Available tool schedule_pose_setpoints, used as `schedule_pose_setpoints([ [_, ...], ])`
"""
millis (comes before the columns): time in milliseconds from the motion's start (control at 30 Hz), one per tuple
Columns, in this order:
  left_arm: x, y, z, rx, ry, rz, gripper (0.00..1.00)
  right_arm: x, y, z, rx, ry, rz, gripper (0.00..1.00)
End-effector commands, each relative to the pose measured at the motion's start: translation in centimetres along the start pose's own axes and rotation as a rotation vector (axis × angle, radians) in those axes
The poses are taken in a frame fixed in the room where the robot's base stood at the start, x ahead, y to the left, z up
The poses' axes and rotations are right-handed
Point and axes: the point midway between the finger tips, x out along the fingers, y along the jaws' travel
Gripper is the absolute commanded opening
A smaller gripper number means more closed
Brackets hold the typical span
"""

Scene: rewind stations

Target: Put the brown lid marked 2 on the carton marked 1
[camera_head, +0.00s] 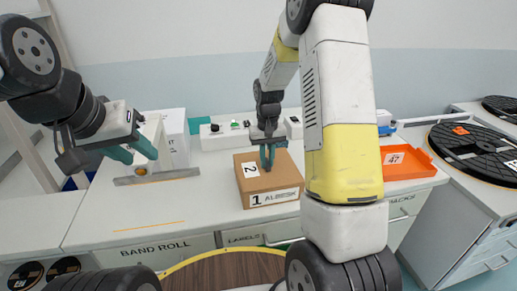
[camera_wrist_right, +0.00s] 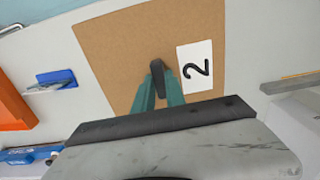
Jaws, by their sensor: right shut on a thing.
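The brown lid marked 2 (camera_head: 249,168) lies flat over the carton marked 1 (camera_head: 272,199) on the white worktop. Their edges look lined up, and I cannot tell whether a small gap is left between them. The right gripper (camera_head: 267,160) points down at the lid's middle. In the right wrist view its teal fingers (camera_wrist_right: 158,90) are shut on the dark knob of the lid (camera_wrist_right: 115,60), beside the white 2 label. The carton is hidden under the lid in that view. The left gripper (camera_head: 133,153) is open and empty, above the worktop at the left.
An orange tray (camera_head: 405,166) stands right of the carton, partly behind my right arm. A white box (camera_head: 174,135) and a flat metal bar (camera_head: 157,177) are at the left. A white panel with buttons (camera_head: 232,135) stands behind. Large black reels (camera_head: 470,146) lie at far right.

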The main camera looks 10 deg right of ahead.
Motion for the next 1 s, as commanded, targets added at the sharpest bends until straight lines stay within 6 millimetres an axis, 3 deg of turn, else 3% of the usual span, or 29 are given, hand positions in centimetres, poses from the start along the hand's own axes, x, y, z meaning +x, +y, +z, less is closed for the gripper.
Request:
schedule_pose_setpoints([
  [67, 0.0, 0.0, 0.0, 0.0, 0.0, 0.0, 0.36, 0.2, 0.0, 0.0, 0.0, 0.0, 0.0, 0.0],
  [100, 0.0, 0.0, 0.0, 0.0, 0.0, 0.0, 0.36, 0.2, 0.0, 0.0, 0.0, 0.001, 0.0, 0.21],
  [200, 0.0, 0.0, 0.0, 0.0, 0.0, 0.0, 0.36, 0.2, 0.0, 0.0, 0.0, 0.001, 0.0, 0.41],
  [567, 0.0, 0.0, 0.0, 0.0, 0.0, 0.0, 0.36, -0.2, 0.0, 0.0, 0.0, 0.001, 0.0, 0.41],
  [1000, 0.0, 0.0, 0.0, 0.0, 0.0, 0.0, 0.36, -6.7, 0.0, -0.1, 0.0, 0.003, 0.0, 0.41],
])
